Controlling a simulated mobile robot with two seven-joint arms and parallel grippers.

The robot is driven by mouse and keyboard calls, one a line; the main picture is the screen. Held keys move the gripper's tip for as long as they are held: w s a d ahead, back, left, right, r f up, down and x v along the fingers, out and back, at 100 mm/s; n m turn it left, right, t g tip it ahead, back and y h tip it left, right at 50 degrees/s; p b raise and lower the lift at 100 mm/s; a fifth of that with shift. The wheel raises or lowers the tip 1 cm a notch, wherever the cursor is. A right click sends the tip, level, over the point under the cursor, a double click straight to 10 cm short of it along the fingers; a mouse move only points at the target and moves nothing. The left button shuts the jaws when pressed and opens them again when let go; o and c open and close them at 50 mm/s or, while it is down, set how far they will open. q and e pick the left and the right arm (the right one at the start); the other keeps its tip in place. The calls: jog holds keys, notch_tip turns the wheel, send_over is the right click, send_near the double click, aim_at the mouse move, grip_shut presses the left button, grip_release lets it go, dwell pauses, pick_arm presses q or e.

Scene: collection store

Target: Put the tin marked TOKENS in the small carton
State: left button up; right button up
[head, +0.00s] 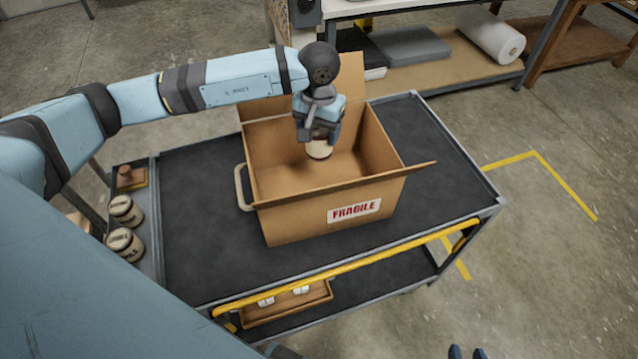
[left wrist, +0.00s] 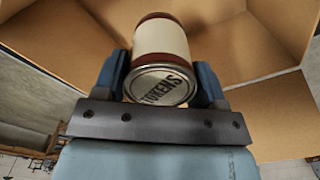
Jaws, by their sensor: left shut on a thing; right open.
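The tin marked TOKENS (left wrist: 165,60) has a cream label, a red-brown band and a metal end with the word on it. It also shows in the head view (head: 319,150), partly hidden. My left gripper (head: 318,132) is shut on it, with a finger on each side, and holds it in the mouth of the open carton. The carton (head: 300,215) is brown, marked FRAGILE, with flaps spread, and stands on the cart. I cannot tell whether the tin touches its floor. My right gripper (head: 467,352) shows only as two separate fingertips at the bottom edge, open and empty.
Two similar tins (head: 124,210) (head: 124,243) and a small brown object (head: 130,176) stand at the cart's left end. A pale handle (head: 241,187) stands beside the carton. The dark cart top (head: 445,160) is clear on the right. A tray (head: 290,303) lies below.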

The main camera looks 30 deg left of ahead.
pick_arm(q)
jog(key=shift+f+p, duration=1.35)
jog(key=shift+f, duration=6.85)
jog(key=shift+f, duration=0.1)
jog(key=shift+f+b, duration=0.15)
jog(key=shift+b, duration=0.2)
jog(key=o, duration=1.1)
